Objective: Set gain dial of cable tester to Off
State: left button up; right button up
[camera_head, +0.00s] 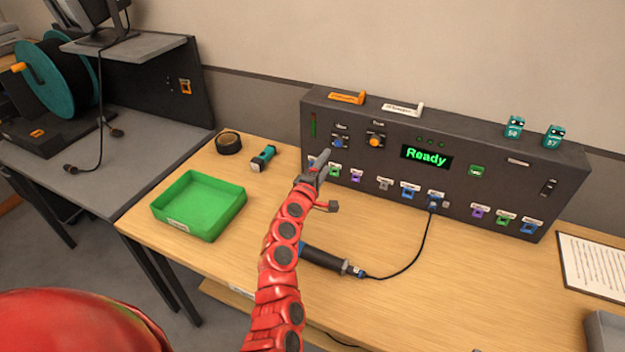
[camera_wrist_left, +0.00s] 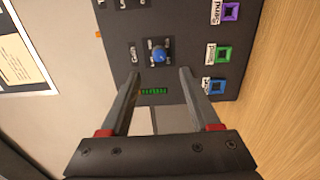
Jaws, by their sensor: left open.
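The cable tester (camera_head: 460,160) is a dark box at the back of the wooden table, with a green "Ready" display (camera_head: 426,156). Its gain dial (camera_head: 338,142) is a blue knob at the upper left of the front panel. In the left wrist view the blue gain dial (camera_wrist_left: 160,55) sits beside a "Gain" label, with small markings around it too blurred to read. My left gripper (camera_head: 320,165) is open and empty in front of the panel's left part. In the wrist view its fingertips (camera_wrist_left: 160,72) are on either side of the dial's line, apparently short of it. My right gripper is not in view.
An orange dial (camera_head: 376,141) is right of the gain dial. Coloured ports (camera_head: 408,191) run below. A cable from one port (camera_head: 435,201) leads to a black handheld tool (camera_head: 325,259). A green tray (camera_head: 199,205), tape roll (camera_head: 228,143) and teal tool (camera_head: 263,158) are at left.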

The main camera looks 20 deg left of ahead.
pick_arm(q)
jog(key=s+b, duration=0.1)
jog(key=s, duration=0.7)
jog(key=shift+a, duration=0.15)
jog(key=shift+s, duration=0.1)
